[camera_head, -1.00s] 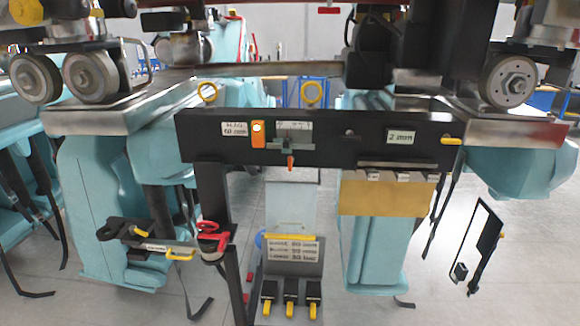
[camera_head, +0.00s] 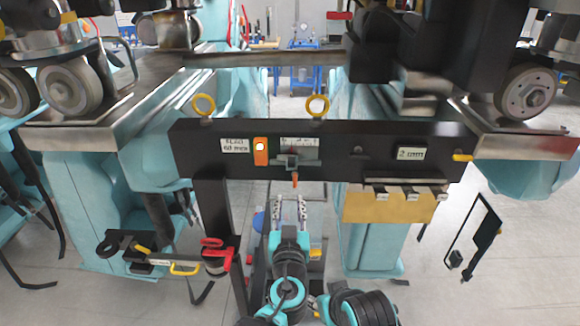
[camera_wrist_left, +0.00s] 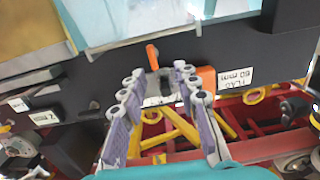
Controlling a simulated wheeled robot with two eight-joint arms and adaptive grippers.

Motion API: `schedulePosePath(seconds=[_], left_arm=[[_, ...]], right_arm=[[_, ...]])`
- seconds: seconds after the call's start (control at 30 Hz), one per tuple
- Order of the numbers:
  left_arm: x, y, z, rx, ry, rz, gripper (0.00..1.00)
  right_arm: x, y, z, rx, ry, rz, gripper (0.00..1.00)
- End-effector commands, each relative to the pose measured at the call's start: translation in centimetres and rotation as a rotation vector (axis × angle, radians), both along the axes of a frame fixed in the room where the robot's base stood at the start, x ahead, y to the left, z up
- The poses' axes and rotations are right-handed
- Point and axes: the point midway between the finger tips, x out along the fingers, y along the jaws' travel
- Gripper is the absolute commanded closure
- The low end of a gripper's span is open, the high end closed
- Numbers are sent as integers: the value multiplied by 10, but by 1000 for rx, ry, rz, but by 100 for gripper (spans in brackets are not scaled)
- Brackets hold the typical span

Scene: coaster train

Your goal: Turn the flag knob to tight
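The black crossbar (camera_head: 335,165) carries an orange flag block (camera_head: 261,150) beside a "FLAG 60 mm" label. To its right is a small grey clamp with a scale, and a small orange knob lever (camera_head: 295,181) hangs below it. In the left wrist view the orange lever (camera_wrist_left: 152,56) appears just ahead, roughly between the finger lines. My left gripper (camera_head: 290,207) is below the lever, pointing up toward the bar. Its fingers are apart and empty, also in the left wrist view (camera_wrist_left: 160,88). My right gripper is not in view. Any tight marking is not readable.
Yellow rings (camera_head: 317,106) stand above the bar. A brass-coloured block (camera_head: 390,205) hangs below its right part. A red clamp (camera_head: 215,253) stands at the lower left. Wheels (camera_head: 527,92) and metal rails flank the bar.

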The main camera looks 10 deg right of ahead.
Motion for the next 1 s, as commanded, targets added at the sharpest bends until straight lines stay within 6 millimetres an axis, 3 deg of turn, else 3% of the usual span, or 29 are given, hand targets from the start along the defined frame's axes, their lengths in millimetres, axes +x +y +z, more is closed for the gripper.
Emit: schedulePosePath(seconds=[0.17,0.53,0.93,1.0], left_arm=[[8,-17,2,-11,-17,-26,69],[63,-31,2,-10,-15,-23,69],[72,-34,2,-10,-15,-23,69],[72,-33,2,-10,-15,-23,87]], right_arm=[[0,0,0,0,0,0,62],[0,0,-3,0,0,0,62],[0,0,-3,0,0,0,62],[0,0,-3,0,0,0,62]])
